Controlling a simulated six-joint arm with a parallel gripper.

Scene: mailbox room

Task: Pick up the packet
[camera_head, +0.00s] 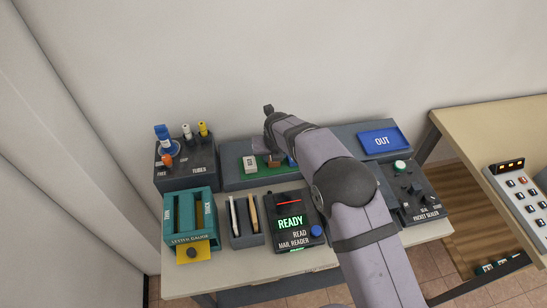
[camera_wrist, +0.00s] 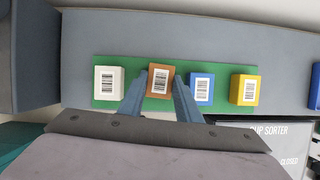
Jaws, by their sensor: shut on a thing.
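In the wrist view, four-sided packets with barcode labels sit in a row on a green mat (camera_wrist: 220,67): a white one (camera_wrist: 108,84), a brown-orange one (camera_wrist: 160,81), a blue one (camera_wrist: 202,87) and a yellow one (camera_wrist: 245,89). My gripper (camera_wrist: 161,90) has its two blue-grey fingers on either side of the brown packet and is shut on it. Whether that packet is off the mat I cannot tell. In the head view, the white packet (camera_head: 249,163) and brown packet (camera_head: 273,161) show left of my arm, which hides much of the rest.
A blue OUT tray (camera_head: 382,141) stands at the back right of the shelf. A mail reader (camera_head: 290,220) showing READY, a teal gauge (camera_head: 189,218) and a packet sealer (camera_head: 415,193) stand in front. A tube holder (camera_head: 186,165) is at left.

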